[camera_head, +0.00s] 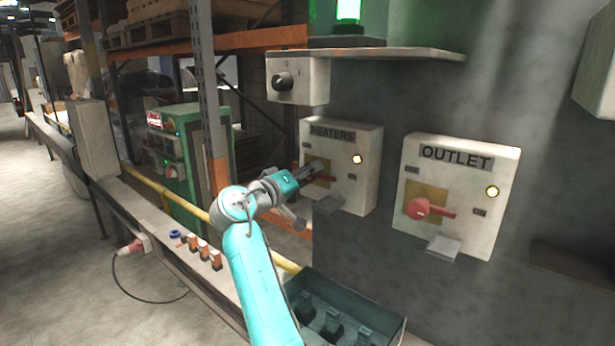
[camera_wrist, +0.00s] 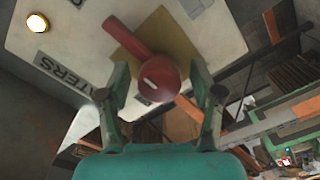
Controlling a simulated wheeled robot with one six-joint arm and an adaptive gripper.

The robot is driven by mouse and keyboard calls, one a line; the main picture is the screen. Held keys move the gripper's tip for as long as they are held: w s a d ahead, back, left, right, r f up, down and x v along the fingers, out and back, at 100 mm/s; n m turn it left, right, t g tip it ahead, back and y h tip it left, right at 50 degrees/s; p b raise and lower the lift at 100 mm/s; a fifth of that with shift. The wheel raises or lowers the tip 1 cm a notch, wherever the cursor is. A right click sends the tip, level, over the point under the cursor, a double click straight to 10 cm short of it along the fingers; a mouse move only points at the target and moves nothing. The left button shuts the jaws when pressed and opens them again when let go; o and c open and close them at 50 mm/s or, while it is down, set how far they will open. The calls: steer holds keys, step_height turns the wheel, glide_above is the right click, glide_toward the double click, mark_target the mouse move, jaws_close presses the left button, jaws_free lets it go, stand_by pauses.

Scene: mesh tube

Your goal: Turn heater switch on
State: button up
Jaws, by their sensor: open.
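The heaters box (camera_head: 366,188) is a pale box with a HEATERS label and a glowing lamp on the right in the head view. Its red heater switch (camera_head: 321,179) is mostly hidden by my gripper (camera_head: 312,172) there. In the wrist view, the switch (camera_wrist: 158,76) shows a round red hub with a bar handle pointing up-left, over a yellow plate (camera_wrist: 168,35). My gripper (camera_wrist: 160,88) is open, with one finger on each side of the hub. I cannot tell whether either finger touches it.
The outlet box (camera_head: 458,190), with a red handle (camera_head: 430,209) and lit lamp, is to the right. A knob box (camera_head: 298,80) hangs above, under a shelf (camera_head: 370,54). An open bin (camera_head: 390,324) is below. A rail with a yellow pipe (camera_head: 160,190) runs left.

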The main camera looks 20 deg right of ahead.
steer(key=v, duration=1.2)
